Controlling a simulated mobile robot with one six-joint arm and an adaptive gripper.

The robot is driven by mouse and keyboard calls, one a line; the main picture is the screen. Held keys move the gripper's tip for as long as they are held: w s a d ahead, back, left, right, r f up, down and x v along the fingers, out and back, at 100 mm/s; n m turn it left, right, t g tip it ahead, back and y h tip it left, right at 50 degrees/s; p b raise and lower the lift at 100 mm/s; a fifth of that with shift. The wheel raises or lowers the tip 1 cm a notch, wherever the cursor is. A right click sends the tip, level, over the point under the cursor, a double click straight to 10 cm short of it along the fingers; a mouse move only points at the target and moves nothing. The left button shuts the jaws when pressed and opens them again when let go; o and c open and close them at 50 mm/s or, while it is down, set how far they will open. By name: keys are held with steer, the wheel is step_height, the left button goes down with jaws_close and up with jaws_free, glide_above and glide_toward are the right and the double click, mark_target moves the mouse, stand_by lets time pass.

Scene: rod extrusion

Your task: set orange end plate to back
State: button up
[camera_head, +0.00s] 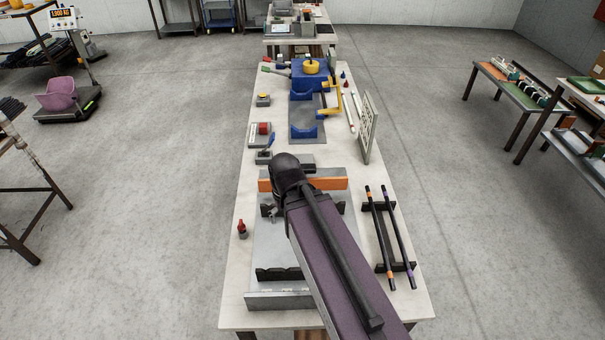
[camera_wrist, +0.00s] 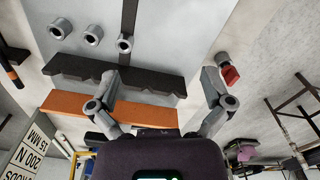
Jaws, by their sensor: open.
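The orange end plate (camera_head: 331,184) is a long upright bar across the grey fixture bed (camera_head: 263,244), with my arm hiding its middle in the head view. In the wrist view the orange end plate (camera_wrist: 150,116) lies between and behind my fingers, beside a black notched block (camera_wrist: 95,73). My gripper (camera_wrist: 160,82) is open, its fingers spread wide with nothing held. The left finger overlaps the plate in the picture; I cannot tell whether it touches. In the head view my gripper is mostly hidden by my wrist.
Two banded rods (camera_head: 385,240) lie on a black rack at right. A grey bar (camera_head: 277,301) crosses the bed's near end. A blue machine (camera_head: 309,75) and an upright sign board (camera_head: 367,128) stand farther back.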

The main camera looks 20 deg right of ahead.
stand_by(0.4)
steer(key=c, duration=0.5)
steer(key=w+d+r+n+p, duration=0.3)
steer(key=w+d+n, duration=0.1)
steer(key=w, duration=0.2)
steer(key=w+d+r+n+p, duration=0.3)
steer(key=w+d+n, duration=0.1)
steer(key=w+n, duration=0.1)
steer(key=w+d+r+n+p, duration=0.3)
steer(key=w+d+n, duration=0.1)
steer(key=w, duration=0.4)
steer(key=shift+r+n, duration=0.2)
steer(key=shift+n, duration=0.5)
steer(key=shift+f, duration=0.25)
step_height(320, 180, down, 13)
steer(key=b, duration=1.3)
steer(key=shift+f, duration=0.2)
